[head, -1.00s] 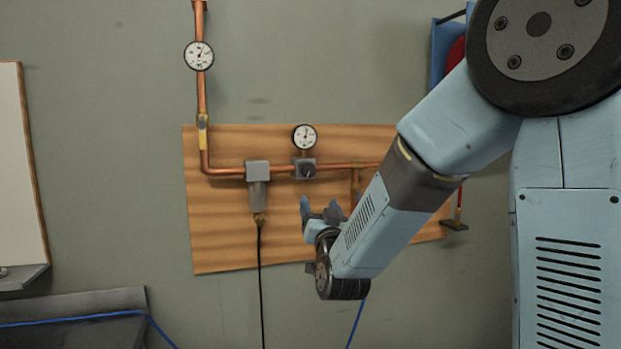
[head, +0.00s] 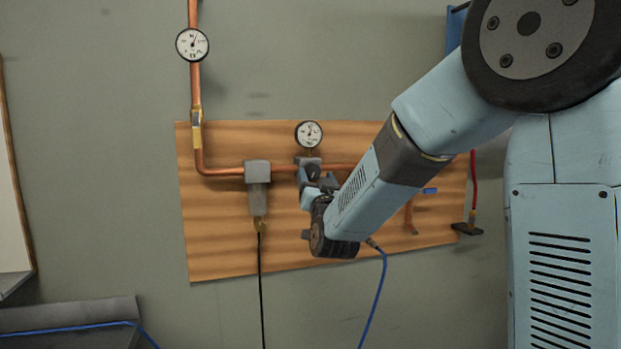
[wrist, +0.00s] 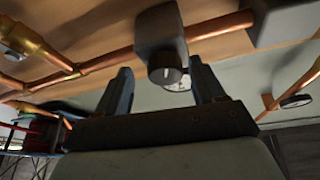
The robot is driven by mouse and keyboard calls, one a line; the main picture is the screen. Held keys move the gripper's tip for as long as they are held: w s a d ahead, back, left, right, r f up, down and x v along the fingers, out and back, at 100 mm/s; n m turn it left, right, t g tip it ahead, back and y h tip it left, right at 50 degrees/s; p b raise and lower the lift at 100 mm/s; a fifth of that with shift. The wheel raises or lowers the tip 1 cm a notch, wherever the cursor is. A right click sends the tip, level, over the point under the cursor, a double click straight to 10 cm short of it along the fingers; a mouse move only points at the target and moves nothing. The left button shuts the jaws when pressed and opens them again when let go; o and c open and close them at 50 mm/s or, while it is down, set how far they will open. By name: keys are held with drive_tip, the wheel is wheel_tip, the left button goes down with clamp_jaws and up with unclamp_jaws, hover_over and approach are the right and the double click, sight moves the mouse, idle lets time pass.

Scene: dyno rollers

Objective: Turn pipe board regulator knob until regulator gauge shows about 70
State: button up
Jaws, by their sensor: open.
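The regulator (wrist: 160,30) is a grey block on the copper pipe, with a dark round knob (wrist: 165,70) that has a pale mark on its face. In the head view the regulator (head: 306,160) is partly hidden by my gripper. The regulator gauge (head: 309,134) is a white dial just above it, its needle too small to read; a sliver of a dial (wrist: 180,85) shows behind the knob in the wrist view. My gripper (wrist: 168,82) is open, one finger on each side of the knob, with gaps visible. It also shows in the head view (head: 318,180).
The wooden pipe board (head: 215,235) carries copper pipe (head: 225,171) and a grey filter unit (head: 258,185) left of the regulator. A second gauge (head: 192,45) sits on the upper left pipe. A blue hose (head: 375,300) and black cable (head: 261,290) hang below.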

drive_tip(key=shift+w+a+r, duration=0.1)
drive_tip(key=shift+w+r, duration=0.05)
drive_tip(key=shift+w, duration=0.15)
drive_tip(key=shift+a, duration=0.1)
drive_tip(key=shift+s+a, duration=0.1)
drive_tip(key=shift+c, duration=0.9)
drive_tip(key=c, duration=0.9)
